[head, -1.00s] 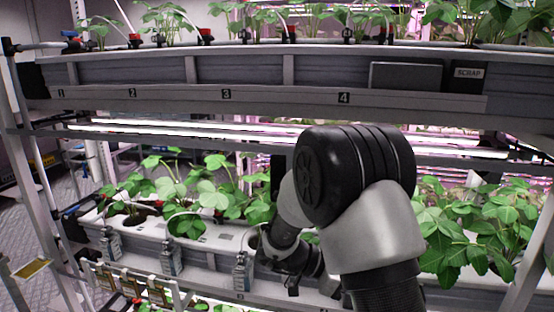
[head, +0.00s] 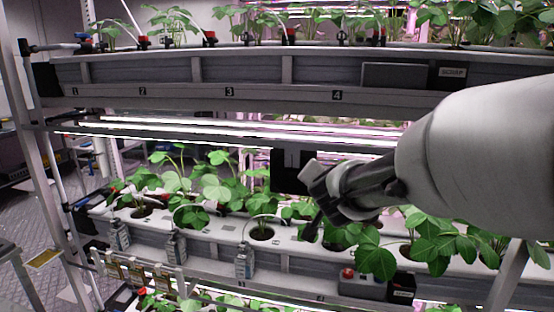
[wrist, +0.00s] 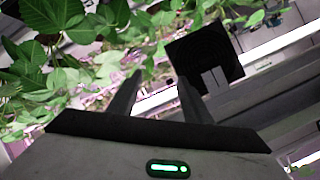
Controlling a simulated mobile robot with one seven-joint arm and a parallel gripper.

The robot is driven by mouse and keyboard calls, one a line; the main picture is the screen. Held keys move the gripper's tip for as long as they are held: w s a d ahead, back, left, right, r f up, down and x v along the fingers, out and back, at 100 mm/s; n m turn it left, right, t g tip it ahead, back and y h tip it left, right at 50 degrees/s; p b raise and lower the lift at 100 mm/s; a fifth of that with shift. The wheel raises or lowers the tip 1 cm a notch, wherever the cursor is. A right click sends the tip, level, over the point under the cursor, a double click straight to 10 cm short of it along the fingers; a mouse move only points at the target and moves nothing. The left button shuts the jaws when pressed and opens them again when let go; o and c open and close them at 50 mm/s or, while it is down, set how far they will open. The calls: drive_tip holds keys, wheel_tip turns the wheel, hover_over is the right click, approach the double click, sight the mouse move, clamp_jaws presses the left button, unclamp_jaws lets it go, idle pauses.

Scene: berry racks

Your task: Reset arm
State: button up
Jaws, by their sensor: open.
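My gripper shows in the wrist view (wrist: 160,84) with its two dark fingers apart and nothing between them. In the head view my arm reaches in from the right, and its wrist end is in front of the middle rack level, above the plants. The fingers are small and hard to make out there. A black square panel (head: 291,171) is just left of my wrist in the head view. It also shows in the wrist view (wrist: 203,55), beyond the right finger.
The upper rack (head: 215,70) carries potted plants and numbered slots. Leafy plants (head: 217,187) stand in the middle trough (head: 210,246), close around my wrist. Small bottles (head: 176,247) hang on its front. A rack post (head: 50,150) stands left, with floor beyond.

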drive_tip(key=s+a+r+n+g+y, duration=0.1)
drive_tip(key=s+a+n+y, duration=0.15)
drive_tip(key=s, duration=0.35)
drive_tip(key=s+a+n+g+y, duration=0.1)
drive_tip(key=s+a+n+y, duration=0.15)
drive_tip(key=s, duration=0.25)
drive_tip(key=s+d+f+n+g+h, duration=0.1)
drive_tip(key=s+d+f+g, duration=0.2)
drive_tip(key=s, duration=0.6)
drive_tip(key=s+d+f+n+g+h, duration=0.2)
drive_tip(key=s+d+f, duration=0.2)
drive_tip(key=s, duration=0.6)
drive_tip(key=shift+s+d+n+g, duration=0.15)
drive_tip(key=shift+d+n+g, duration=0.15)
drive_tip(key=shift+g, duration=0.1)
drive_tip(key=shift+f, duration=0.1)
